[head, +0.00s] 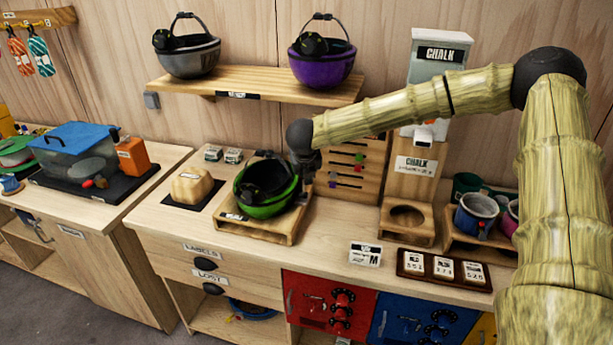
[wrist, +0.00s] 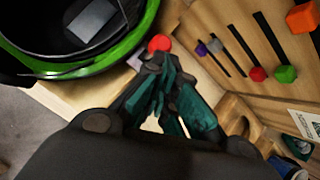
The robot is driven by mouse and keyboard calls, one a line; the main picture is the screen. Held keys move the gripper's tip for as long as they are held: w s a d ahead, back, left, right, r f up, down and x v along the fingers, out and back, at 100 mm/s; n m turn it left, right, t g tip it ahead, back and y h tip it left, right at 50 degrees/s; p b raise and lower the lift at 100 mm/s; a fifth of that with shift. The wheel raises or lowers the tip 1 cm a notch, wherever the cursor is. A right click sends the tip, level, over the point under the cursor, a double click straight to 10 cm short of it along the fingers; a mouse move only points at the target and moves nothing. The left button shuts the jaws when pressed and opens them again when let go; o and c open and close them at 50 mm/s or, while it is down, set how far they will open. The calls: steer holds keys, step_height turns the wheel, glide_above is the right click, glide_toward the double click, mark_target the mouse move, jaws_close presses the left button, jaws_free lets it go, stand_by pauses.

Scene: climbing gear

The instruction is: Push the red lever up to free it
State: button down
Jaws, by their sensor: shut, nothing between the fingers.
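My gripper (wrist: 160,64) is shut and empty, its dark teal fingers together. A round red knob (wrist: 160,43) shows just beyond the fingertips in the wrist view, close to the green helmet's rim; I cannot tell whether they touch or what it is fixed to. A wooden slotted board (head: 338,181) also carries a red knob (wrist: 257,74), right of my fingers and apart from them. I cannot tell which red knob is the lever. In the head view my gripper (head: 306,172) is between the green helmet and the board, its tips partly hidden.
The green helmet (head: 264,206) sits on a wooden stand (head: 249,226) left of my gripper. A green knob (wrist: 285,73) and an orange cube (wrist: 302,18) are on the board. The chalk dispenser (head: 411,180) stands to the right.

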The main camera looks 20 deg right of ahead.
steer(key=shift+r, duration=0.2)
step_height(320, 180, up, 9)
steer(key=s+p, duration=0.2)
steer(key=p, duration=0.3)
steer(key=shift+a+r+p, duration=0.15)
steer(key=shift+r+p, duration=0.05)
steer(key=shift+p, duration=0.2)
steer(key=shift+s, duration=0.1)
